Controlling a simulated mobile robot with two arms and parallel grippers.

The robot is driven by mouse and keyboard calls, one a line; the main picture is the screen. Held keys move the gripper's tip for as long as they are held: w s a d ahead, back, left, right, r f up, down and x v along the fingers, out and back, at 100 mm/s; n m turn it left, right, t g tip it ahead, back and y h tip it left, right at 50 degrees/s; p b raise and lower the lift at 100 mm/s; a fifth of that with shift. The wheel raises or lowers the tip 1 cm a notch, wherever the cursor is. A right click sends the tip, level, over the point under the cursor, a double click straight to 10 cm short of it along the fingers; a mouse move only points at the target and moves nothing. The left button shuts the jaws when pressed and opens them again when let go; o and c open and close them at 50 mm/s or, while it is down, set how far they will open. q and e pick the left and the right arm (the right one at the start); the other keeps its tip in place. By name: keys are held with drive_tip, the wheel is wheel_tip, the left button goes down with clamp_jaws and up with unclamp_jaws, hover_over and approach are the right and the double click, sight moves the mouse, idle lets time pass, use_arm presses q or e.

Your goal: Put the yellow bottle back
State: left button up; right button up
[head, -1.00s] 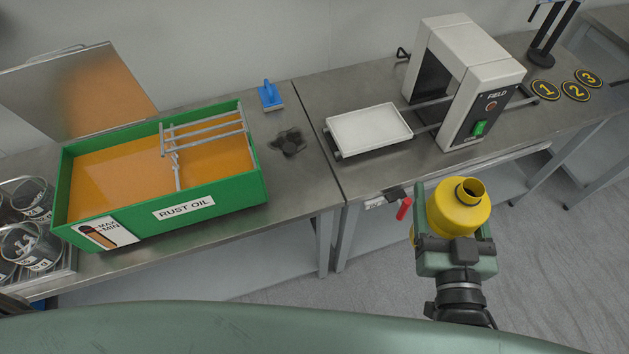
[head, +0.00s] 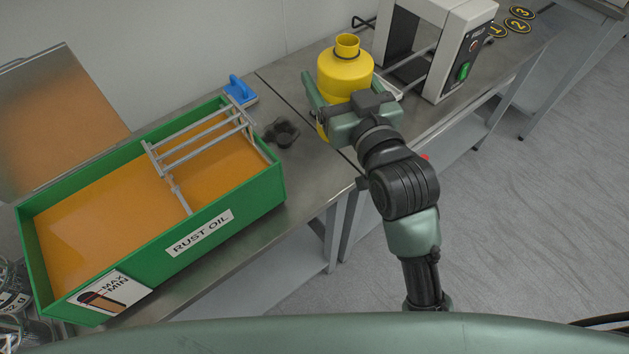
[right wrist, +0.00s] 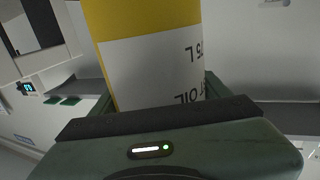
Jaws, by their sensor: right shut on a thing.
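The yellow bottle (head: 346,70) is upright in my right gripper (head: 338,108), over the steel bench beside the rust oil tank. In the right wrist view the bottle (right wrist: 150,18) fills the middle, with a white label (right wrist: 155,70) whose lettering appears upside down. My right gripper (right wrist: 165,130) is shut on it there. Whether the bottle's base touches the bench is hidden by the gripper. My left gripper is not in view.
A green rust oil tank (head: 265,197) with orange liquid and a metal rack stands at the left. A black knob-like piece (head: 282,132) and a blue-handled brush (head: 240,90) lie right of it. A white machine (head: 455,50) stands beyond the bottle, with numbered discs (head: 518,25) behind.

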drive_tip(key=w+a+r+n+y+b, duration=0.1)
drive_tip(key=w+a+r+n+y, duration=0.1)
drive_tip(key=a, duration=0.3)
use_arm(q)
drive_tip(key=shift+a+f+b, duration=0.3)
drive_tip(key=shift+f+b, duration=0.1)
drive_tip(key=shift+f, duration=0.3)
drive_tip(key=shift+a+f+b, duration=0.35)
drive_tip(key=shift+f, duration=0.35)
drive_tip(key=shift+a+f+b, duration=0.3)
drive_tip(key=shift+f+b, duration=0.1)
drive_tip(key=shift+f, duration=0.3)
use_arm(e)
wheel_tip(320, 180, down, 19)
drive_tip(key=shift+s+g, duration=0.15)
drive_tip(key=shift+g, duration=0.25)
drive_tip(key=shift+a+f, duration=0.1)
drive_tip(key=shift+f, duration=0.15)
drive_tip(key=o, duration=2.1)
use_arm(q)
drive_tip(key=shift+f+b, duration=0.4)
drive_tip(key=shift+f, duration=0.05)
use_arm(e)
drive_tip(key=v, duration=1.2)
drive_tip(key=shift+r, duration=0.2)
